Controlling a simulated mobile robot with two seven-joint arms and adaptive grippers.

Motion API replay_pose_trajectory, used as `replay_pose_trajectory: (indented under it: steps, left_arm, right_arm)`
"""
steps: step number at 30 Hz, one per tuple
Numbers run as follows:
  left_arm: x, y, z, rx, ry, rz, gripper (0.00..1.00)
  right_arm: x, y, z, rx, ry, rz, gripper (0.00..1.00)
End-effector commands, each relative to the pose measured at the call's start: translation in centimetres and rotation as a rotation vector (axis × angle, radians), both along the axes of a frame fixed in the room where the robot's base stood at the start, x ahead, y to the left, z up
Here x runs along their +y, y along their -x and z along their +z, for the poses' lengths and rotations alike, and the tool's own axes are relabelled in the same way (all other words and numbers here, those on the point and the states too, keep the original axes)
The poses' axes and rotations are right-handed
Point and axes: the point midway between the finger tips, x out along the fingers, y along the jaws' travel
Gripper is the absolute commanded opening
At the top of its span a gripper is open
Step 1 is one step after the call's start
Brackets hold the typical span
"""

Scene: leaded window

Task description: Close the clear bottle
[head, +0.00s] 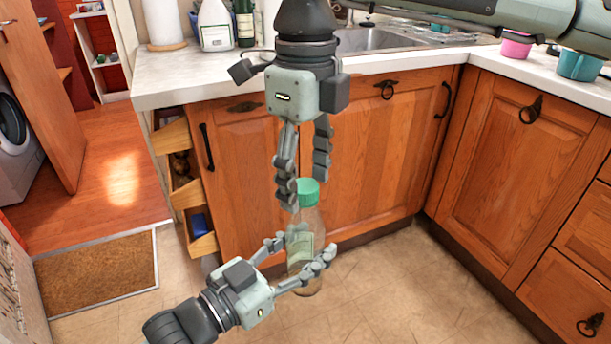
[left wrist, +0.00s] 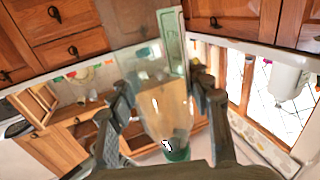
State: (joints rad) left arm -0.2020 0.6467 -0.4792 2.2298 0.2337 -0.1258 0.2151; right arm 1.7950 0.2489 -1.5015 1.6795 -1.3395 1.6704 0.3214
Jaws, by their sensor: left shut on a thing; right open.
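The clear bottle (head: 306,222) stands upright in the air in front of the cabinets, with a pale green label on its side. A green cap (head: 308,192) sits at its top; I cannot tell how tightly it is on. My left gripper (head: 301,250) is shut around the bottle's body from below left. My right gripper (head: 304,184) points down from above, open, its fingertips at the cap's level, one overlapping the cap's left edge. In the left wrist view the bottle (left wrist: 160,105) lies between both fingers, its green cap (left wrist: 177,153) at the bottom.
Wooden cabinets (head: 370,165) and a pale countertop (head: 180,85) with a sink (head: 375,40) stand behind. Bottles (head: 215,25), a pink cup (head: 516,46) and a teal mug (head: 578,65) are on the counter. Small open drawers (head: 200,243) jut out at left.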

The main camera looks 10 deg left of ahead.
Motion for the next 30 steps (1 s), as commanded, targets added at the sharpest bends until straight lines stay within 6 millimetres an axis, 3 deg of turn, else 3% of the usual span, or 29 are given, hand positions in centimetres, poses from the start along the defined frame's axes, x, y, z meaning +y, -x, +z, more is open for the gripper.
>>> replay_pose_trajectory:
  steps: [5, 12, 18, 30]
  left_arm:
    - [0.0, 0.0, 0.0, -0.001, 0.001, 0.000, 0.00]
    - [0.0, 0.0, 0.0, -0.001, 0.001, 0.000, 0.00]
    - [0.0, 0.0, 0.0, -0.001, 0.001, 0.000, 0.00]
    - [0.0, 0.0, 0.0, -0.001, 0.001, 0.000, 0.00]
  right_arm:
    - [0.1, -0.1, 2.2, -0.004, -0.003, 0.000, 0.56]
    - [0.1, 0.0, 7.4, -0.004, -0.003, 0.000, 0.56]
    - [0.1, 0.0, 10.6, -0.003, -0.001, 0.000, 0.56]
    - [0.0, 0.0, 11.9, 0.000, -0.001, 0.001, 0.56]
